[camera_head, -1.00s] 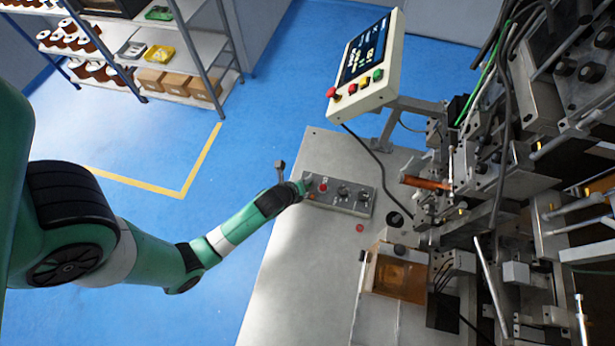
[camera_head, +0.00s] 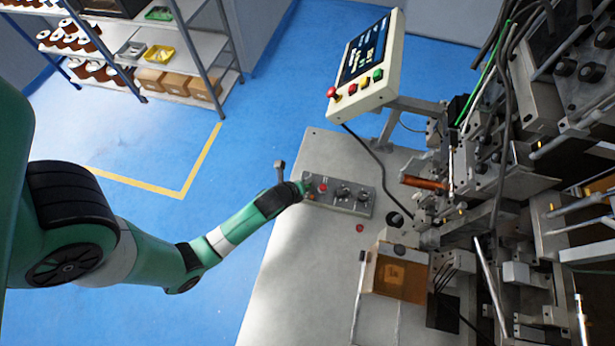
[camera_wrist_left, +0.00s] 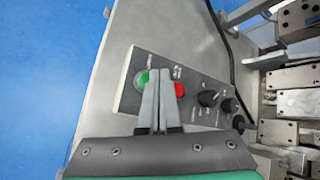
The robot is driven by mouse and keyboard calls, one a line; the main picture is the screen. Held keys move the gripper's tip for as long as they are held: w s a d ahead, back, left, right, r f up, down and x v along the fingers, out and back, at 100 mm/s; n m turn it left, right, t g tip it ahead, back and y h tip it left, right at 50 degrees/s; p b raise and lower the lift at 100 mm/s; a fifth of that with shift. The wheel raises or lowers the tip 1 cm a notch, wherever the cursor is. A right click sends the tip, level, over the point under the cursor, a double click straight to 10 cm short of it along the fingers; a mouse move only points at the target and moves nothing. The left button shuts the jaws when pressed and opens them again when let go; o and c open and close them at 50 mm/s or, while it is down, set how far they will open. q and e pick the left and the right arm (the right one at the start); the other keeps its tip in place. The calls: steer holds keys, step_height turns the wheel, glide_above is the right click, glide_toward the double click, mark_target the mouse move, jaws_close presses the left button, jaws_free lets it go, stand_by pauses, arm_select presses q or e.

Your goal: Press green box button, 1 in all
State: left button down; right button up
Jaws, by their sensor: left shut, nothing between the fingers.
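The grey control box (camera_head: 350,199) lies on the machine's table and carries a row of buttons and knobs. In the left wrist view, the box (camera_wrist_left: 130,97) shows a green button (camera_wrist_left: 142,79) and a red button (camera_wrist_left: 180,89). My left gripper (camera_wrist_left: 158,73) is shut and empty. Its fingertips appear just right of the green button, between it and the red one, partly covering the green button's edge; I cannot tell whether they touch. In the head view, my left gripper (camera_head: 304,186) is at the box's left end. My right gripper is in neither view.
A tilted screen panel (camera_head: 366,62) with its own coloured buttons stands behind the box. The coil winder (camera_head: 480,190) fills the right side, and an orange-windowed box (camera_head: 403,278) sits in front. The table (camera_head: 310,265) nearer the camera is bare. Shelves (camera_head: 200,48) stand at the back left.

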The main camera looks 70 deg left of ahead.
arm_select(q)
steer(key=shift+f, duration=0.1)
stand_by(0.7)
steer(key=shift+f, duration=0.35)
